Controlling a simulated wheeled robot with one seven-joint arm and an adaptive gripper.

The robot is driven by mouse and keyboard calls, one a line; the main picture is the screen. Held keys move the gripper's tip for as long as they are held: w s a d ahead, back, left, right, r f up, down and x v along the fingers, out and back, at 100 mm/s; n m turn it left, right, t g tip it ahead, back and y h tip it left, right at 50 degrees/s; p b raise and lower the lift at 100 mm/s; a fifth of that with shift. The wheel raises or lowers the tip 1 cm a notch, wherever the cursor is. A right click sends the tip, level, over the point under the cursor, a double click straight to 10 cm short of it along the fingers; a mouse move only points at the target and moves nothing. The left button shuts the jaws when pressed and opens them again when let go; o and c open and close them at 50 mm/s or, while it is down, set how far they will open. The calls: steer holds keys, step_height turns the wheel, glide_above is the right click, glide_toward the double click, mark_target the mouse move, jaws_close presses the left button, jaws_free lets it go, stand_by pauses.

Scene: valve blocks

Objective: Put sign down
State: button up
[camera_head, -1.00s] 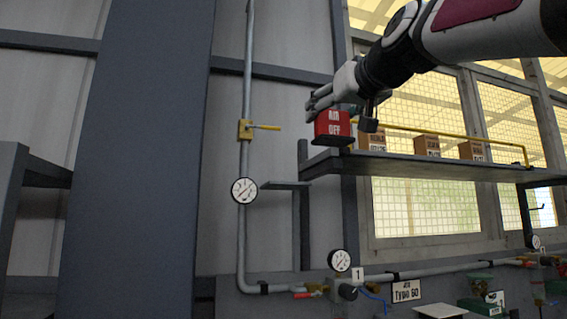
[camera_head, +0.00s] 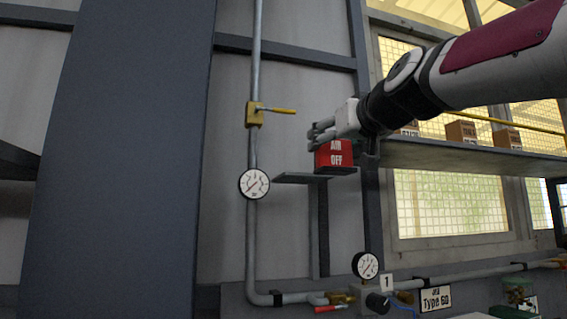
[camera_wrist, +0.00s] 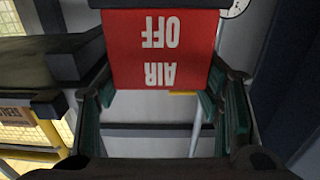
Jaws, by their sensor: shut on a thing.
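The red sign (camera_head: 334,155) with white "AIR OFF" lettering is held in my gripper (camera_head: 322,134) in the head view. In the wrist view the sign (camera_wrist: 160,45) shows upside down between the green-padded fingers of my gripper (camera_wrist: 160,105). A small grey shelf plate (camera_head: 303,178) on a post is just left of and below the sign. I cannot tell whether the sign is over it in depth.
A yellow-handled valve (camera_head: 256,113) and a gauge (camera_head: 254,184) sit on the vertical pipe to the left. The long shelf (camera_head: 450,155) with cardboard boxes (camera_head: 461,131) and a yellow rail is at right. Another gauge (camera_head: 366,265) is below.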

steer(key=w+d+f+h, duration=0.1)
steer(key=w+f, duration=0.2)
steer(key=f, duration=1.6)
steer(key=w+d+f+m+h, duration=0.1)
steer(key=w+d+f, duration=0.1)
steer(key=f, duration=1.8)
steer(key=w+d+f+m+h, duration=0.1)
steer(key=w+f, duration=0.3)
steer(key=f, duration=1.5)
steer(key=shift+w+d+f+h, duration=0.2)
steer(key=shift+d+f+h, duration=0.15)
steer(key=shift+f+h, duration=0.05)
